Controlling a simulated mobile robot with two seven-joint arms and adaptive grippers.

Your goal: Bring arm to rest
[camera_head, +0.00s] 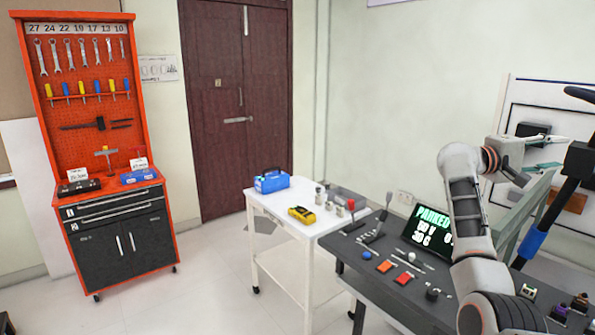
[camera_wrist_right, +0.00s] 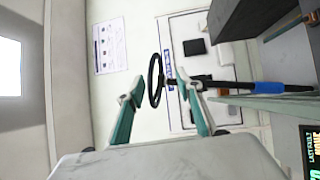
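My right arm (camera_head: 463,200) rises from the lower right over the dark control console (camera_head: 385,275) and bends at the top. Its gripper (camera_head: 517,168) is held in the air above the console's far right side, in front of the wall panel. In the right wrist view, the two teal fingers of this gripper (camera_wrist_right: 160,84) stand wide apart with nothing held between them. A dark steering wheel (camera_wrist_right: 154,80) shows behind the gap, apart from the fingers as far as I can tell. My left gripper is not in view.
The console carries levers, buttons and a screen (camera_head: 430,228) reading PARKED. A white cart (camera_head: 290,228) holds a blue case (camera_head: 271,182) and a yellow meter (camera_head: 302,215). An orange tool cabinet (camera_head: 142,231) stands at left. The floor between is clear.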

